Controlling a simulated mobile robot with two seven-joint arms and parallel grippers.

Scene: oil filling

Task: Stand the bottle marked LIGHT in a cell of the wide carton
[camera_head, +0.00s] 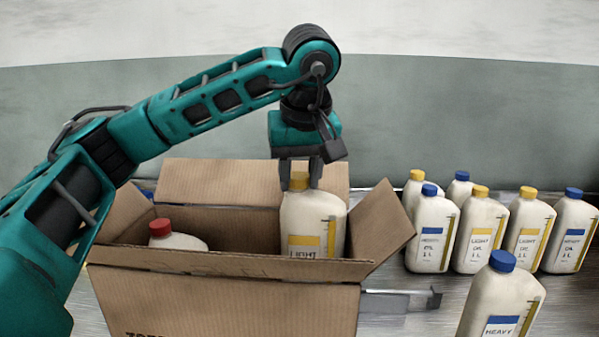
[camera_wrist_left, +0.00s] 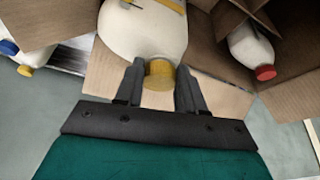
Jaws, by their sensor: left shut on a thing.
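The bottle marked LIGHT (camera_head: 312,222), cream with a yellow cap and a yellow label band, is upright at the right part of the wide carton (camera_head: 240,300). Its lower part is hidden behind the carton's front wall. My left gripper (camera_head: 300,182) is above it, shut on its yellow cap. In the left wrist view the fingers of my left gripper (camera_wrist_left: 159,85) are on both sides of the cap, and the bottle body (camera_wrist_left: 145,30) extends between the carton flaps. I cannot tell whether its base touches the carton floor. My right gripper is not in view.
A red-capped bottle (camera_head: 175,237) stands inside the carton at the left. Several blue- and yellow-capped bottles (camera_head: 480,233) stand on the metal surface at right. A HEAVY bottle (camera_head: 500,300) is nearer. The carton's flaps are open; its right flap (camera_head: 378,222) leans outward.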

